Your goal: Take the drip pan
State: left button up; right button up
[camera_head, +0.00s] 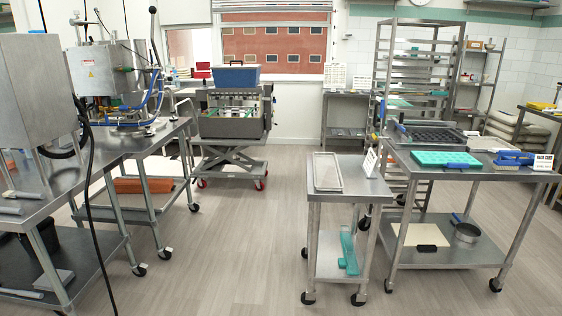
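A shallow, pale metal pan (327,173), which looks like the drip pan, lies flat on the top of a small steel cart (350,192) right of the middle. It appears empty, with its long side running away from me. Neither of my grippers shows in this view.
Steel tables with machines (105,68) stand at left; a black cable (88,190) hangs there. A wheeled lift cart (235,158) stands at the back. A steel table (480,190) with a teal tray (446,158) is right of the cart. Open floor (225,250) lies in the middle.

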aim_at(328, 174)
jog(key=i, duration=2)
